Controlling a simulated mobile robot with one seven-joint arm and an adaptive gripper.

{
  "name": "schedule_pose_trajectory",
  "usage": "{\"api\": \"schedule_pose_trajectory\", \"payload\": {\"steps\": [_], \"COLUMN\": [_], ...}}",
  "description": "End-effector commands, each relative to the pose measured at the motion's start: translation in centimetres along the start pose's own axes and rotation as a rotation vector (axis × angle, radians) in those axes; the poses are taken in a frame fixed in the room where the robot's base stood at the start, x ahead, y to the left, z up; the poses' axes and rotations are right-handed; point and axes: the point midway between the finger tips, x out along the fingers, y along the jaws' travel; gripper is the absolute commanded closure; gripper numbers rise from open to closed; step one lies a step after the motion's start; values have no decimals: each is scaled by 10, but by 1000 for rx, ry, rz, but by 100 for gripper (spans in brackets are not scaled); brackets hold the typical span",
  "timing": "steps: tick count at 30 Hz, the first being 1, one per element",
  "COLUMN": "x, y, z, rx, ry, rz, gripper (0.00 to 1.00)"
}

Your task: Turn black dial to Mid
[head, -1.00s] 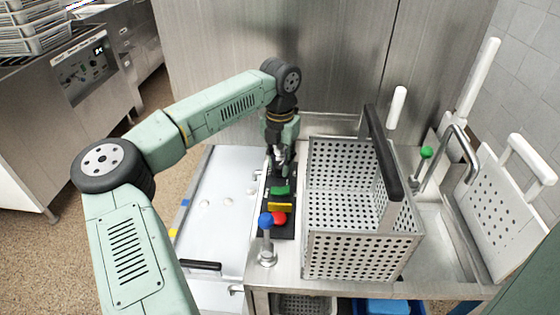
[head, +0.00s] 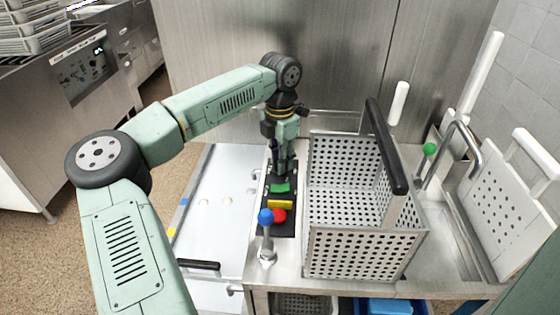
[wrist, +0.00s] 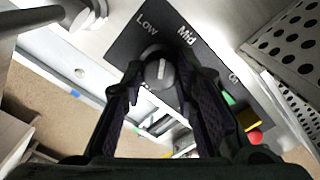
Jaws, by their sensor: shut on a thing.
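The black dial (wrist: 158,78) with a pale pointer mark sits on a black panel (wrist: 125,42) printed "Low" and "Mid", with a third label partly hidden. In the wrist view, the pointer lies roughly up the picture, between the "Low" and "Mid" labels. My gripper (wrist: 160,72) has one finger on each side of the dial and is shut on it. In the head view, my gripper (head: 281,172) points down at the far end of the panel (head: 288,230) and hides the dial.
Green (head: 281,188), yellow (head: 280,204) and red (head: 279,216) controls lie nearer on the panel. A blue-knobbed lever (head: 265,217) stands at its near left. A perforated basket (head: 360,245) with a black handle stands close on the right. A white lid (head: 215,225) lies left.

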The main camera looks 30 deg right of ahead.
Motion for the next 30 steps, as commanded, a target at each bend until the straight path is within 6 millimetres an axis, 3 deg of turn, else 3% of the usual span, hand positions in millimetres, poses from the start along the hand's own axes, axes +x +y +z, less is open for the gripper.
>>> {"api": "schedule_pose_trajectory", "payload": {"steps": [15,30], "x": [0,0], "y": [-1,-1], "z": [1,1], "rx": [437,601], "ry": [-2,-2], "rz": [-1,-2], "gripper": [100,100]}}
